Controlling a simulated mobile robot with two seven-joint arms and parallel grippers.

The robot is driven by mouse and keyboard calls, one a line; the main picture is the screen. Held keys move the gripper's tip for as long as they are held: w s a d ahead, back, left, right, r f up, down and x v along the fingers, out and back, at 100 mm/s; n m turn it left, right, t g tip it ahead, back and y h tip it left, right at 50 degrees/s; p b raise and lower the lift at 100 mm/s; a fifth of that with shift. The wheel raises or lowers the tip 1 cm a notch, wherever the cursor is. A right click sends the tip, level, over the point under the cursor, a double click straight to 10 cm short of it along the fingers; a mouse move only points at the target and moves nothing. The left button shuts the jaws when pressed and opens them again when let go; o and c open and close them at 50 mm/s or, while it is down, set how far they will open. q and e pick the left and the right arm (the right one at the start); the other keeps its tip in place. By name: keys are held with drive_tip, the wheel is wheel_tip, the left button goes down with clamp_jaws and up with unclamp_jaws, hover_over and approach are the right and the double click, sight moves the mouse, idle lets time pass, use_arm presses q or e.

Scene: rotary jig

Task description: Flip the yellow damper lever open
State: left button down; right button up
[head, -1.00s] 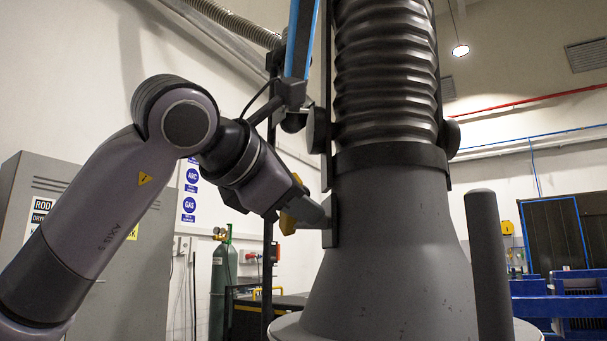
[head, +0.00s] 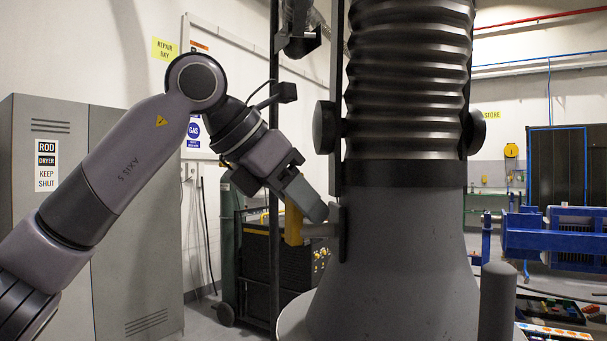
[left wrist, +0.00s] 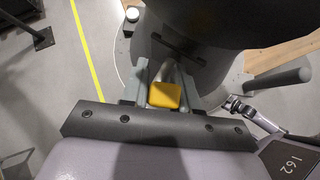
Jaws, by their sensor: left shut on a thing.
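The yellow damper lever (head: 293,226) sits at the left side of the grey extraction hood (head: 400,250), by a small bracket (head: 333,228). My left gripper (head: 308,203) is at the lever and shut on it. In the left wrist view the yellow lever end (left wrist: 164,95) lies between the two fingers of my left gripper (left wrist: 163,88), with the hood's dark body beyond. In the head view the fingers partly cover the lever. My right gripper does not show.
A ribbed duct (head: 408,80) rises above the hood, with dark knobs (head: 325,127) on its sides. A grey post (head: 497,300) stands to the right of the hood. A grey cabinet (head: 140,275) is at the left. Blue equipment (head: 550,235) stands at the back right.

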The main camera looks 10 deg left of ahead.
use_arm(q)
drive_tip(key=shift+w+a+f+n+g+p, duration=0.15)
drive_tip(key=shift+n+g+p, duration=0.15)
drive_tip(key=shift+g+p, duration=0.15)
drive_tip(key=shift+f, duration=0.1)
drive_tip(key=c, duration=1)
unclamp_jaws()
drive_tip(key=shift+o, duration=0.2)
drive_tip(key=v, duration=0.7)
drive_tip(key=shift+a, duration=0.1)
